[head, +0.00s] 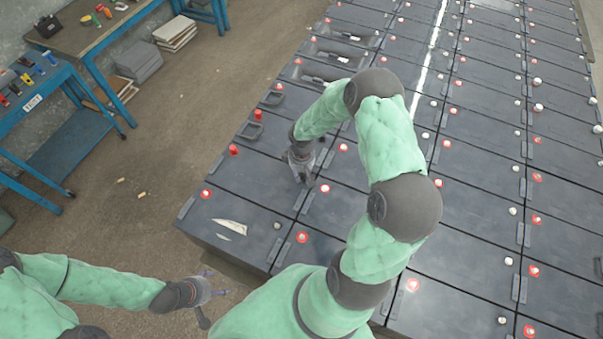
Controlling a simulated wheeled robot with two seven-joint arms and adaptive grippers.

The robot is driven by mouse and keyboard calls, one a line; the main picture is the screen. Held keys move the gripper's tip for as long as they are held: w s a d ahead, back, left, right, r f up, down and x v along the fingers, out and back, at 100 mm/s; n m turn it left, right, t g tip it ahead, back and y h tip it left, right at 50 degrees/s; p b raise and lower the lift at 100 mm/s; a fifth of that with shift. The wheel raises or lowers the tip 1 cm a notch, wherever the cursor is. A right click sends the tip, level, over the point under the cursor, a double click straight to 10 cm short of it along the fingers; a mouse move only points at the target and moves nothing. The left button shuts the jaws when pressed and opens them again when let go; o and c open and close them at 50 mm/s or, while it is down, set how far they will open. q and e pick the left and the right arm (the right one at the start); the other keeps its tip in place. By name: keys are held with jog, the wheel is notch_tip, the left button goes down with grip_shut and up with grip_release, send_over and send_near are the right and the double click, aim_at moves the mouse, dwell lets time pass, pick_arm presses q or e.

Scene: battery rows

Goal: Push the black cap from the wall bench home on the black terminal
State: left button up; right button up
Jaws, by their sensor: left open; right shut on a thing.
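My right gripper (303,181) is low over the top of a dark battery in the near-left part of the battery rows (262,180). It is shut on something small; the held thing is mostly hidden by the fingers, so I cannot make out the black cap. Terminals stand on the batteries, some with red rings and some pale; a pale one (277,225) and a red-ringed one (325,188) are near this gripper. I cannot tell which is the black terminal. My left gripper (219,303) is open and empty, over the floor left of the batteries. The wall bench (88,33) is at the upper left.
A blue tool cart (75,125) stands at the left with several tools on it. Stacked slabs (138,60) lie on the floor by the wall bench. Torn white scraps (229,226) lie on a near battery. The floor between cart and batteries is mostly clear.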

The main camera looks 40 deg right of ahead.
jog(key=shift+f+b, duration=0.45)
dwell(0.4)
jog(key=o, duration=1.3)
jog(key=shift+r, duration=0.1)
jog(key=shift+r+p, duration=2.2)
jog(key=shift+r, duration=1.25)
